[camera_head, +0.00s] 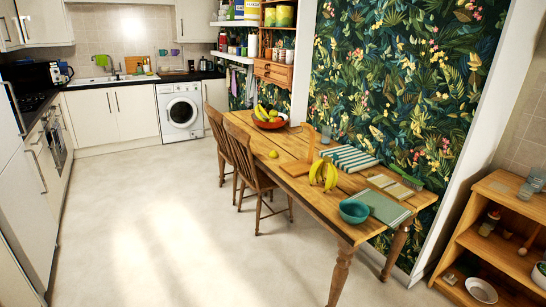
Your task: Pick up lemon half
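A small yellow object (273,154) that looks like a lemon lies on the wooden table (253,140), toward its far half. It is too small to tell whether it is a half or whole. No other clear lemon half shows on the table. My gripper is not in view.
The table also bears bananas (323,174), a teal bowl (354,211), a striped cloth (349,158), boards and a red fruit bowl (269,121). Chairs (252,170) line its left side. A wooden shelf (497,187) stands at right. The pale floor (140,220) at left is clear.

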